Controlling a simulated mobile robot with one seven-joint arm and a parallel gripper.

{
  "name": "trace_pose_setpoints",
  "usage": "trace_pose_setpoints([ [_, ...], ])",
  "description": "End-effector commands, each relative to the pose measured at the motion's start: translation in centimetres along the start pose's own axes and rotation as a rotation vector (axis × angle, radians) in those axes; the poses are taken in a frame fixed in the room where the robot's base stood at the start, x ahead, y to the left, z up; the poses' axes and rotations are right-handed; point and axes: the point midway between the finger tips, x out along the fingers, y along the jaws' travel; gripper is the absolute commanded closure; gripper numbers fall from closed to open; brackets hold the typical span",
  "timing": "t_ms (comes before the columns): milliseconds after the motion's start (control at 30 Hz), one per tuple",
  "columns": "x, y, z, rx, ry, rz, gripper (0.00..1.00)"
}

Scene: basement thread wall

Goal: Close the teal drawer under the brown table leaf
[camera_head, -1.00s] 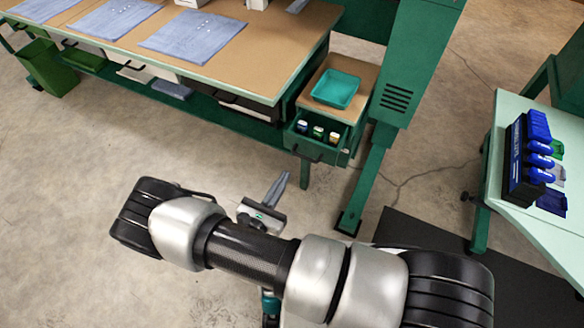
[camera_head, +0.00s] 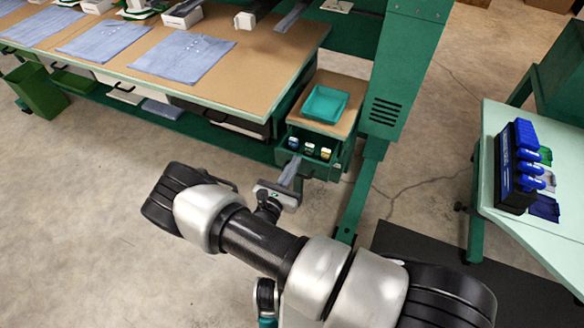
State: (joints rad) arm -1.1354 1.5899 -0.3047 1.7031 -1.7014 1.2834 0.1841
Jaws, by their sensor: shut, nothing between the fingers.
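The teal drawer (camera_head: 314,166) stands partly open under the small brown table leaf (camera_head: 337,84). Several small spools or bottles (camera_head: 309,148) show inside it. My gripper (camera_head: 291,172) is shut and empty, with its fingers pointing up toward the drawer's front at the left end. The fingertips overlap the drawer front in the picture; I cannot tell whether they touch it. Part of the drawer front and its handle is hidden behind the fingers.
A teal tray (camera_head: 325,104) sits on the leaf. The long brown work table (camera_head: 262,75) with blue cloths (camera_head: 181,56) is at left. A green post (camera_head: 352,208) stands right of the drawer. A pale green table (camera_head: 492,200) with a blue spool rack (camera_head: 520,165) is at right.

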Motion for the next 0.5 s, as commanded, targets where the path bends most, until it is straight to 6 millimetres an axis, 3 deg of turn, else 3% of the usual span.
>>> trace_pose_setpoints([
  [233, 0.9, 0.0, -0.1, 0.001, -0.002, -0.002, 1.0],
  [500, 6.8, 0.0, -0.3, 0.001, -0.001, -0.003, 1.0],
])
